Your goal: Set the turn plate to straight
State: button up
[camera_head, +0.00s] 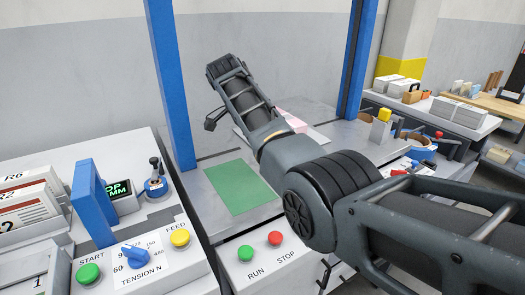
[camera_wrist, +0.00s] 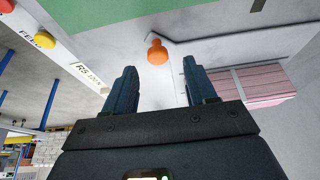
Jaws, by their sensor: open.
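In the wrist view, my gripper (camera_wrist: 159,68) is open, with two dark fingers spread apart and nothing between them. An orange knob (camera_wrist: 157,53) shows just beyond the gap between the fingertips. It sits by the corner of a pale, thin plate (camera_wrist: 215,38), which seems to be the turn plate. I cannot tell its exact angle. A pink stack (camera_wrist: 262,84) lies to the right of the fingers in this view; part of it shows behind my arm in the head view (camera_head: 287,117). My arm hides most of the plate in the head view.
A green mat (camera_head: 237,187) lies on the grey table between two blue posts (camera_head: 172,90). A control panel with RUN and STOP buttons (camera_head: 260,246) is in front. A START and FEED console (camera_head: 140,262) stands left. Shelves with boxes (camera_head: 460,112) are right.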

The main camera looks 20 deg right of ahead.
jog(key=v, duration=0.3)
jog(key=shift+r, duration=0.2)
